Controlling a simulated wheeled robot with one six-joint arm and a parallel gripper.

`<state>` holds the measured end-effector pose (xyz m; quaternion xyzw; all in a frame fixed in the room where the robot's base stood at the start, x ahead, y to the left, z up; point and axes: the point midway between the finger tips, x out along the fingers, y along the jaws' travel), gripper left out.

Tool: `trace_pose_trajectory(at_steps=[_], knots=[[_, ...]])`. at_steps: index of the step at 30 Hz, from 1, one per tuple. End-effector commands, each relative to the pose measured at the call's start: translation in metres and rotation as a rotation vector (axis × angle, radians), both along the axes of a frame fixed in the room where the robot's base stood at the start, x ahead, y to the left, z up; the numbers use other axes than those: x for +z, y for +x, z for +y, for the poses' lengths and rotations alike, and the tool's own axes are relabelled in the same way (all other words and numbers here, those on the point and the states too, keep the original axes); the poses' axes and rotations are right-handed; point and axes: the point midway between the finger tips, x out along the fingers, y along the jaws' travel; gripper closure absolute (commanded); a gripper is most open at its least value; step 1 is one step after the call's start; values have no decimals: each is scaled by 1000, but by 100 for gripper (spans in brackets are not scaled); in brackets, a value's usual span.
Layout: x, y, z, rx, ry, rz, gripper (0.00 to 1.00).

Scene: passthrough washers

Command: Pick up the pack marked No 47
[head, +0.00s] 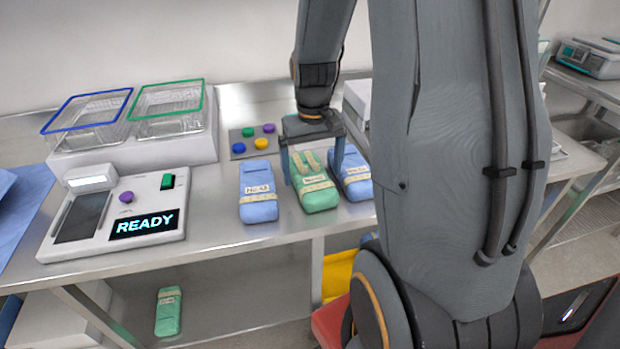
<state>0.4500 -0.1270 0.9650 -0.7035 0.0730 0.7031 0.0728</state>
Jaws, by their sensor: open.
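Three wrapped packs with paper labels lie side by side on the steel table. The left blue pack (259,208) has a label that seems to begin "No 4"; its last digit is unclear. The middle green pack (319,200) and the right blue pack (356,190) have labels too small to read surely, so I cannot tell which is No 47. My gripper (312,176) is open and points down over the green pack, one finger at each side of it. The right finger is between the green pack and the right blue pack. Contact cannot be made out.
A console reading READY (145,224) stands at the left. Two wire baskets, blue-rimmed (84,112) and green-rimmed (168,108), sit on a white block behind it. A plate with coloured buttons (240,148) lies behind the packs. Another green pack (168,312) is on the lower shelf.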

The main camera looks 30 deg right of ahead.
Motion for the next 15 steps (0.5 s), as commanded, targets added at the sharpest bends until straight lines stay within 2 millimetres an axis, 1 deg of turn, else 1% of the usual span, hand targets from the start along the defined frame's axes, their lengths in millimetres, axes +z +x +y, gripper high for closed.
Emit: trace_pose_trajectory(at_steps=[4,7,11,15], knots=[[-18,-5,-3,1,2,5,6],[-30,-4,-3,2,1,4,6],[-39,-3,-3,2,0,2,6],[-41,-3,-3,2,0,0,6]])
